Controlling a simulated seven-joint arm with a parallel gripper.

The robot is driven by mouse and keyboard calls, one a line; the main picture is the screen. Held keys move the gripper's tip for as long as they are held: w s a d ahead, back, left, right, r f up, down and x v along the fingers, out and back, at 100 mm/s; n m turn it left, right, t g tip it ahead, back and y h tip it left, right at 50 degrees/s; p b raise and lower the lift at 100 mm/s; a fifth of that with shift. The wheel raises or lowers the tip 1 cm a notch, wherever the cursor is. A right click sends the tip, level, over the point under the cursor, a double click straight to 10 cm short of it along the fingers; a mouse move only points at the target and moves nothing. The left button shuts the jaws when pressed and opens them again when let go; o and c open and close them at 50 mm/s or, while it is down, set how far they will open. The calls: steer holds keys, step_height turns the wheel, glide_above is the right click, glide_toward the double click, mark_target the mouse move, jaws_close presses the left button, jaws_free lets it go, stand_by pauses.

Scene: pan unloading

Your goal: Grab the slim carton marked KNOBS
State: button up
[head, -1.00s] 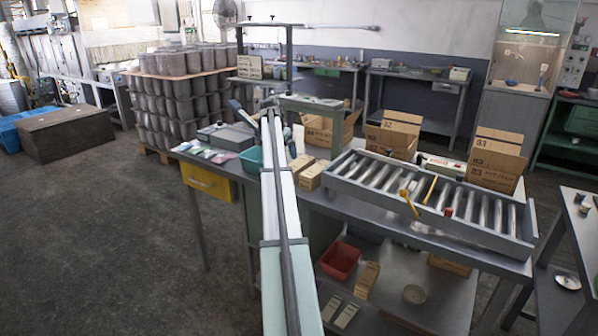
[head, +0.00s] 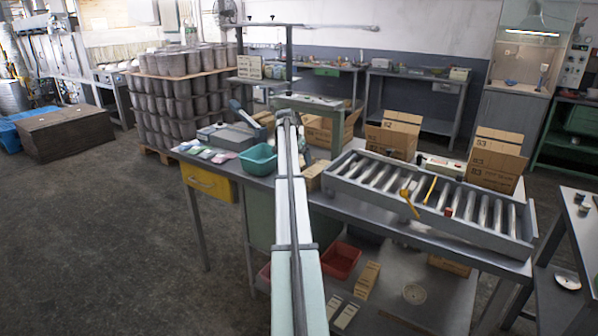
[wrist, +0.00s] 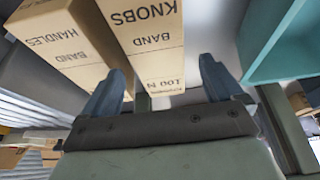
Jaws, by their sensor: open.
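The slim tan carton marked KNOBS (wrist: 150,42) is in the upper middle of the wrist view, its print upside down. My gripper (wrist: 161,68) is open, its blue-grey fingers on either side of the carton's near end in that picture. I cannot tell whether they touch it or how deep they reach. A similar carton marked HANDLES (wrist: 62,45) stands close on the left, near the left finger. In the head view a small carton (head: 314,174) shows beside my arm, its print unreadable; my arm hides what is behind it, and my fingers cannot be made out.
A teal bin (head: 258,160) stands left of my arm on the metal workbench; it also shows at upper right in the wrist view (wrist: 284,45). A roller tray (head: 345,186) fills the bench's right side, with larger boxes (head: 397,134) behind it. A green-grey frame (head: 350,122) rises behind my arm.

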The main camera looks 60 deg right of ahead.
mark_target(301, 166)
steer(key=shift+s+a+x, duration=0.1)
steer(key=shift+x, duration=1.1)
steer(key=shift+s+a+x, duration=0.1)
steer(key=shift+x, duration=1.15)
steer(key=shift+d+f, duration=0.1)
steer(key=c, duration=0.3)
steer(key=shift+w+d+f, duration=0.1)
steer(key=shift+d+f, duration=0.35)
steer(key=shift+f, duration=0.1)
steer(key=shift+c, duration=0.7)
steer(key=shift+a+r, duration=0.35)
steer(key=shift+r, duration=0.05)
steer(key=shift+c, duration=0.8)
steer(key=shift+d+f, duration=0.1)
steer(key=shift+c, duration=0.7)
steer(key=shift+r, duration=0.2)
steer(key=c, duration=0.5)
